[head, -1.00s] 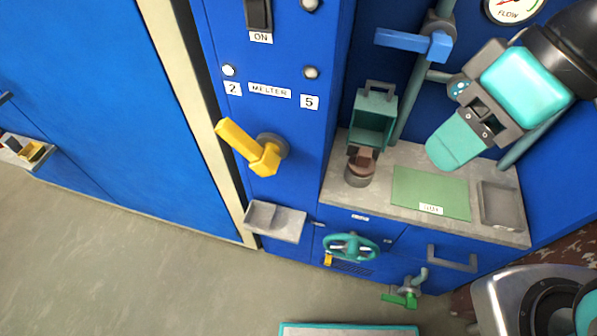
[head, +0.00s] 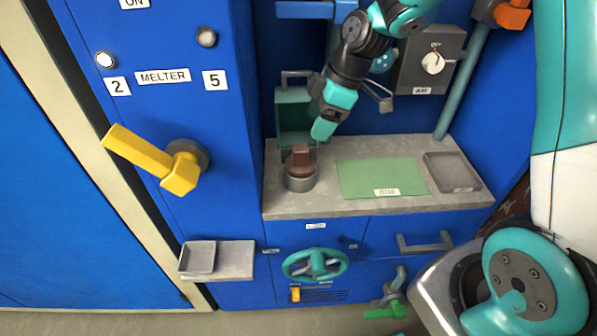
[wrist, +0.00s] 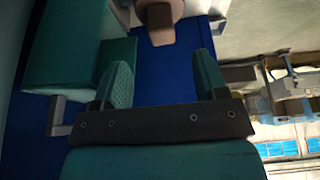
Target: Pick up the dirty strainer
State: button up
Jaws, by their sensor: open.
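A brown, block-topped piece (head: 301,157), which looks like the dirty strainer, stands upright in a round grey holder (head: 301,184) at the left of the counter. A dark green open housing (head: 292,108) stands right behind it. My gripper (head: 322,130) is above and slightly right of the brown piece, apart from it. In the wrist view my gripper (wrist: 163,82) has its two teal fingers spread with nothing between them. The brown piece shows beyond the fingertips at the top of the wrist view (wrist: 161,22); its lower part is hidden in the holder.
A green mat (head: 375,178) and a shallow grey tray (head: 452,172) lie on the grey counter (head: 330,207). A yellow lever (head: 150,155) sticks out at left. A grey switch box (head: 425,62) hangs behind my arm. A teal handwheel (head: 315,264) is below the counter.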

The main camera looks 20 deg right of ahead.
aim_at(303, 146)
jog(key=x, duration=0.9)
jog(key=shift+a, duration=0.15)
jog(key=c, duration=1)
jog(key=shift+c, duration=0.2)
jog(key=shift+r, duration=0.1)
jog(key=r, duration=0.7)
jog(key=shift+d, duration=0.35)
jog(key=s+d, duration=0.2)
jog(key=d, duration=0.6)
jog(key=s+d+b, duration=0.1)
jog(key=s+d, duration=0.2)
jog(key=d, duration=0.5)
jog(key=shift+s+d, duration=0.2)
jog(key=shift+s, duration=0.05)
